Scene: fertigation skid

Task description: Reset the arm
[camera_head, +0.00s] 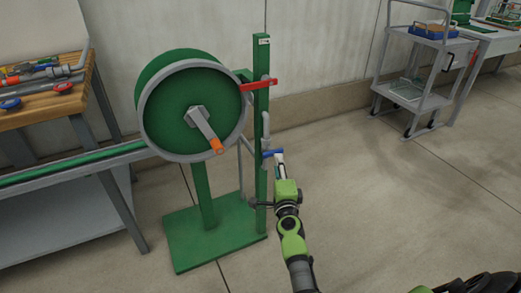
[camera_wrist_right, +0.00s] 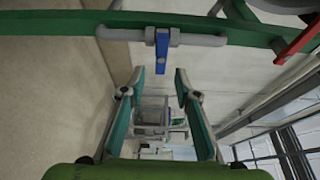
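My right gripper (camera_head: 280,166) is close to a blue valve lever (camera_head: 272,153) on the green post (camera_head: 262,110). In the right wrist view, my right gripper (camera_wrist_right: 160,82) has its two fingers apart with a clear gap between them. The blue lever (camera_wrist_right: 162,50) hangs from a grey pipe (camera_wrist_right: 200,39) just beyond the fingertips, lined up with the gap. The fingers are not closed on it, and I cannot tell whether they touch it. My left gripper is in neither view.
A green reel (camera_head: 180,100) with an orange-tipped crank stands left of the post on a green base plate (camera_head: 215,232). A red lever (camera_head: 260,85) sticks out higher up. A workbench (camera_head: 50,108) with tools is at left, a grey cart (camera_head: 425,100) at right. The floor between is clear.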

